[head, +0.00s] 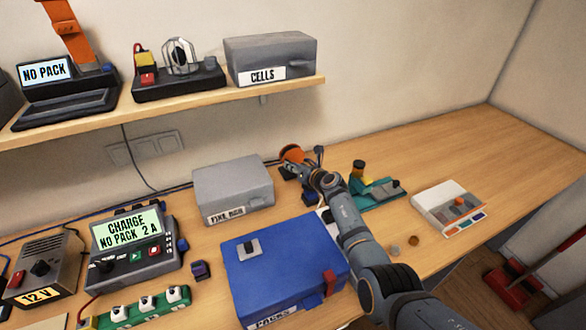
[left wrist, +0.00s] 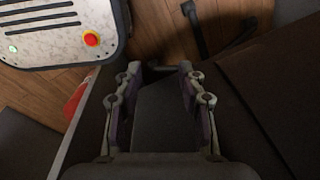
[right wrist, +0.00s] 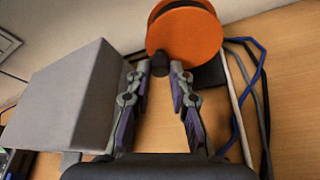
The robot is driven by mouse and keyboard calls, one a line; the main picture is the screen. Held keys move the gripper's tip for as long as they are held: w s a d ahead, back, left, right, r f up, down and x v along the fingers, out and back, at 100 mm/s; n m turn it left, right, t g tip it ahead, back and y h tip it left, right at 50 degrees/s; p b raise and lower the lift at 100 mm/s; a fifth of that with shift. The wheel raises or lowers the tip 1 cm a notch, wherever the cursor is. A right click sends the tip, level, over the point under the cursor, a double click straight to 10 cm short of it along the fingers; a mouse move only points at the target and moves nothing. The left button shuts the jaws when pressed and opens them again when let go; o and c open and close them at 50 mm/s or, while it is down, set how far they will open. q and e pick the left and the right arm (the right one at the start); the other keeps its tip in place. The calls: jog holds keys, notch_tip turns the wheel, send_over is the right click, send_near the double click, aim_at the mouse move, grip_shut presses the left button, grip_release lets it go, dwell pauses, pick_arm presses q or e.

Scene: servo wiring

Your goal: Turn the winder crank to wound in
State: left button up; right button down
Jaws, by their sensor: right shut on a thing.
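The winder is an orange disc (right wrist: 186,32) with a dark crank knob (right wrist: 159,64) at its lower left edge in the right wrist view. In the head view its orange disc (head: 291,152) is at the back of the bench, partly hidden by my right arm. My right gripper (right wrist: 160,70) has its fingertips on either side of the crank knob and is shut on it; it also shows in the head view (head: 300,166). My left gripper (left wrist: 158,72) is open and empty, above the floor away from the bench.
A grey box labelled FINE RIGH (head: 233,190) stands left of the winder. A blue case (head: 270,262) lies in front of it. Blue and grey cables (right wrist: 252,90) run right of the winder. The bench's far right (head: 440,140) is clear.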

dwell(0.4)
jog(key=c, duration=1.2)
grip_release()
jog(key=shift+v, duration=6.05)
jog(key=shift+w, duration=0.1)
